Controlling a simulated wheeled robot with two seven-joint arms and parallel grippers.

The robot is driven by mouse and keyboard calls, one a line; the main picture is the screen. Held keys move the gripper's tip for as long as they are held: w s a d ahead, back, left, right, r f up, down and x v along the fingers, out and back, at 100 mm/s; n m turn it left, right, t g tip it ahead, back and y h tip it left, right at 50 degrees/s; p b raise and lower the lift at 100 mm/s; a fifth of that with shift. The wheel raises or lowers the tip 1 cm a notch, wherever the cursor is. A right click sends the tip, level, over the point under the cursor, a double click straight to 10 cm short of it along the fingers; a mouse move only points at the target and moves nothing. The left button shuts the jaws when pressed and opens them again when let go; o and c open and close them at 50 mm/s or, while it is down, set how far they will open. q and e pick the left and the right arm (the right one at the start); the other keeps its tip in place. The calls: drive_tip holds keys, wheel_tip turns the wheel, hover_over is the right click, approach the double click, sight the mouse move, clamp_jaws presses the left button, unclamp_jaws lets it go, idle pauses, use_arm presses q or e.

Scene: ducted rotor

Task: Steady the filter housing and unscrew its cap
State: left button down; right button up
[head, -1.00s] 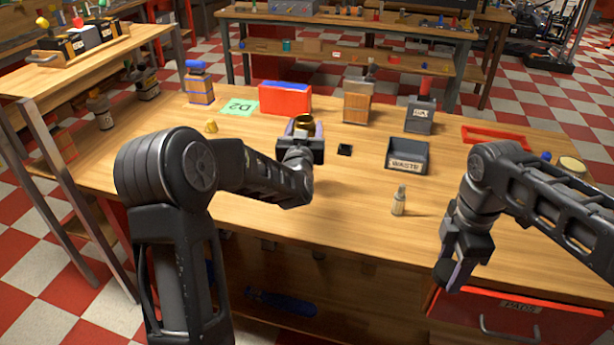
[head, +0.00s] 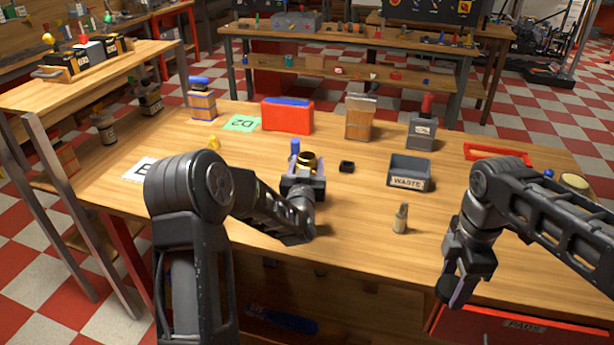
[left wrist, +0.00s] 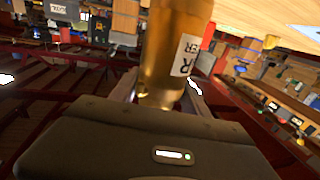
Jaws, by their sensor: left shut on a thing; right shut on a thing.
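The filter housing, an amber-gold cylinder (head: 308,160), stands up from my left gripper (head: 303,182) over the middle of the bench. In the left wrist view the housing (left wrist: 165,75) is between the fingers, with a white label on its side. My left gripper is shut on it. I cannot make out a separate cap at its top, which looks dark inside the rim. My right gripper (head: 460,290) points down near the bench's front edge, well apart from the housing. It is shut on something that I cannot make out.
A small bottle (head: 401,219) stands between the grippers. Behind are a WASTE bin (head: 408,180), a small black block (head: 346,166), a red box (head: 287,118) and a green D2 card (head: 241,123). A red tray (head: 498,153) lies at right. The front middle is clear.

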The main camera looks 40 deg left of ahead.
use_arm(q)
drive_tip(key=shift+f, duration=1.8)
use_arm(e)
drive_tip(key=shift+r, duration=0.1)
use_arm(q)
drive_tip(key=shift+f, duration=0.2)
use_arm(e)
drive_tip(key=shift+f, duration=0.25)
use_arm(q)
drive_tip(key=c, duration=0.5)
unclamp_jaws()
use_arm(e)
drive_tip(key=shift+r, duration=0.1)
use_arm(q)
drive_tip(key=shift+r, duration=0.2)
use_arm(e)
drive_tip(key=shift+r, duration=0.2)
use_arm(q)
drive_tip(key=b+v, duration=0.1)
drive_tip(key=v, duration=1.1)
drive_tip(key=shift+d, duration=0.1)
use_arm(e)
drive_tip(key=shift+f, duration=0.95)
